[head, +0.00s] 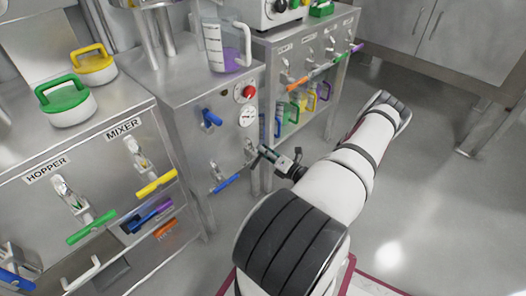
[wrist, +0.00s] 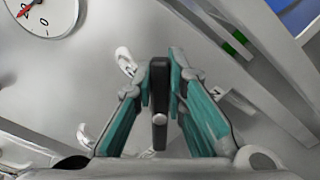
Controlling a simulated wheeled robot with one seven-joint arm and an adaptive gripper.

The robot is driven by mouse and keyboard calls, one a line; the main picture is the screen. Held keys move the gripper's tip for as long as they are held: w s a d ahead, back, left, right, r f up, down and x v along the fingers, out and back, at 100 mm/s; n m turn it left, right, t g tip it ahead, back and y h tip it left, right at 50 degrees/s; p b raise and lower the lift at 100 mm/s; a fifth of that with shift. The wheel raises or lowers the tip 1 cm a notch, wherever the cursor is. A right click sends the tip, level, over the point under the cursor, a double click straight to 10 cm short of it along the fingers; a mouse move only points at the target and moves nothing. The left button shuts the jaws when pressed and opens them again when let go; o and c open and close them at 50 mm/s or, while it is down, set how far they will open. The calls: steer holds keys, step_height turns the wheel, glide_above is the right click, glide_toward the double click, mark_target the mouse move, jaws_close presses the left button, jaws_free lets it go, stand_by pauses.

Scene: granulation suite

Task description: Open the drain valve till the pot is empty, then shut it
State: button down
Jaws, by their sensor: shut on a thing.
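My gripper (head: 266,154) is at the front of the middle steel cabinet, low on its right side beside a small metal valve fitting (head: 250,148). In the wrist view my gripper (wrist: 164,72) has its teal-padded fingers closed around a dark, narrow lever handle (wrist: 159,112). The handle stands nearly upright in that picture. I see no label on it, so I cannot tell from the frames that it is the drain valve. A clear jug (head: 224,45) with purple liquid stands on the cabinet top. I cannot tell which vessel is the pot, nor see flow.
A round gauge (head: 247,117) and red button (head: 249,92) are above my gripper. A blue lever (head: 226,184) is to its left. The hopper and mixer cabinet (head: 110,106), with coloured levers, stands further left. Open floor (head: 440,200) lies at right.

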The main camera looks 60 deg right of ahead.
steer(key=m, duration=0.1)
steer(key=f+m, duration=0.1)
steer(key=m, duration=0.1)
steer(key=shift+s+d+f+m, duration=0.1)
steer(key=shift+d+m, duration=0.1)
steer(key=shift+m, duration=0.1)
steer(key=shift+f+m+b, duration=0.25)
steer(key=shift+m+b, duration=0.05)
steer(key=shift+m, duration=0.55)
steer(key=shift+f+m+b, duration=0.2)
steer(key=shift+m+b, duration=0.05)
steer(key=shift+m, duration=0.6)
steer(key=c, duration=1.6)
jaws_free()
steer(key=v, duration=1.2)
steer(key=shift+s+d, duration=0.1)
steer(key=shift+s, duration=0.05)
